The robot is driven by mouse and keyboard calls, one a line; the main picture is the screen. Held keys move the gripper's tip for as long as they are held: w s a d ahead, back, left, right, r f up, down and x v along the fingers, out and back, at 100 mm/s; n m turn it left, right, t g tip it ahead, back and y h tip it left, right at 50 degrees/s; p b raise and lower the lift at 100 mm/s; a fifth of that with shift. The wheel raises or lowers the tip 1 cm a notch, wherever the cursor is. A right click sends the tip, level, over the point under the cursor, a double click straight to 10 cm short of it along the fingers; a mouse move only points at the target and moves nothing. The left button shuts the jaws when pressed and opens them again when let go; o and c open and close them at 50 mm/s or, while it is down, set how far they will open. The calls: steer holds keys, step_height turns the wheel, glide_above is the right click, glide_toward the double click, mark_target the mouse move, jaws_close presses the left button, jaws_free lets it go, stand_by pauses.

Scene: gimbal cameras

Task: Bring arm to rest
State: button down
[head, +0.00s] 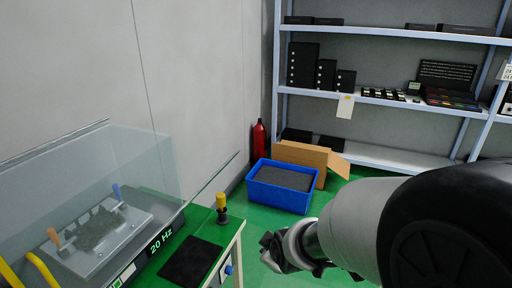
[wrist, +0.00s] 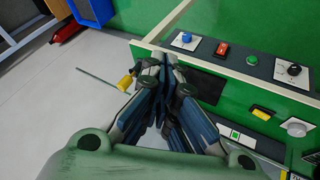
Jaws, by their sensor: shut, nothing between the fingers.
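My arm reaches in from the right of the head view, and my gripper (head: 279,245) hangs over the green floor, just right of the bench corner. In the wrist view my gripper (wrist: 166,62) has its fingertips together, with nothing held between them. The fingertips show in front of the bench's corner and control panel; I cannot tell whether they touch it.
A bench holds a clear-walled machine (head: 95,235), a black mat (head: 190,261) and a yellow-topped knob (head: 221,206). A control panel (wrist: 235,59) faces my gripper. Beyond stand a blue bin (head: 279,197), an open cardboard box (head: 318,160), a red extinguisher (head: 259,136) and shelves (head: 385,32).

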steer(key=s+d+r+m+g, duration=0.1)
steer(key=s+d+r+m, duration=0.2)
steer(key=s, duration=0.5)
steer(key=s+d+r+m+g+h, duration=0.1)
steer(key=s+d+r+m, duration=0.3)
steer(key=s, duration=0.4)
steer(key=s+d+r+m, duration=0.3)
steer(key=s+r+m, duration=0.1)
steer(key=s, duration=0.5)
steer(key=shift+d+r+g+h, duration=0.15)
steer(key=shift+r+g+h, duration=0.25)
